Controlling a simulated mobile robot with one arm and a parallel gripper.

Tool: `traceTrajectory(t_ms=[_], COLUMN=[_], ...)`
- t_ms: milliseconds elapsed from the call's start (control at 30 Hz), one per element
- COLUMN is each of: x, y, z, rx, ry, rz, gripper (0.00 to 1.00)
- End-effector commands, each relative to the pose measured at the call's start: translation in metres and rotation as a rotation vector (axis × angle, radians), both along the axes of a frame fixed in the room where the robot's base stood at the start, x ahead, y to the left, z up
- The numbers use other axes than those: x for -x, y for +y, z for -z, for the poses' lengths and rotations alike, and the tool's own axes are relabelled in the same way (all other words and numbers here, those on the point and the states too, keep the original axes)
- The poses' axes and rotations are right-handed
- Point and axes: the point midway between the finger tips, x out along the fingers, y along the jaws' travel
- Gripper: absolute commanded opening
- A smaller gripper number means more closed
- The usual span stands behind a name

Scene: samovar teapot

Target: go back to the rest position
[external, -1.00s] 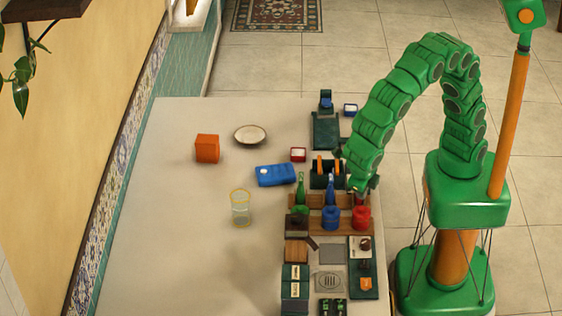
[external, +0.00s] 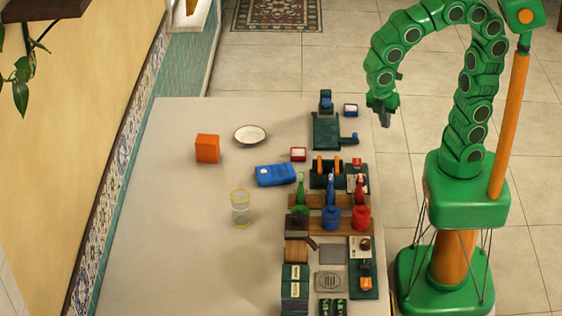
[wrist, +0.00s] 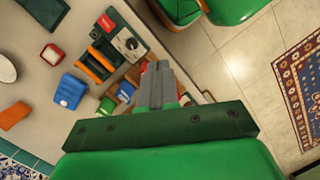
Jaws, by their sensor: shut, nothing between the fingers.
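My gripper (external: 383,118) hangs at the end of my raised green arm in the external view, pointing down. It appears above the right edge of the table, clear of the objects there. In the wrist view my gripper (wrist: 157,66) has its two grey fingers together, with nothing between them. Part of the bottle rack is hidden behind the fingers in that view.
The pale table (external: 180,240) holds green, blue and red (external: 361,214) bottles in a wooden rack. Also on it are a blue box (external: 275,175), an orange cube (external: 207,149), a plate (external: 250,135) and a glass (external: 240,210). Tiled floor (external: 410,180) lies to the right.

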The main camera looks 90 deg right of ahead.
Motion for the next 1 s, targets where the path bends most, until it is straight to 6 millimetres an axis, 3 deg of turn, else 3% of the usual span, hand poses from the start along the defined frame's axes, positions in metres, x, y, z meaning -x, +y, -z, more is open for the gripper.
traceTrajectory(t_ms=[300,600,800,1000], x=[0.058,0.112,0.127,0.129], y=[-0.050,-0.074,-0.079,-0.079], z=[-0.001,0.007,0.011,0.011], rx=[0.020,0.044,0.053,0.054], ry=[-0.054,-0.083,-0.089,-0.090], rz=[0.491,0.905,1.031,1.049], gripper=[0.00,0.00,0.00,0.00])
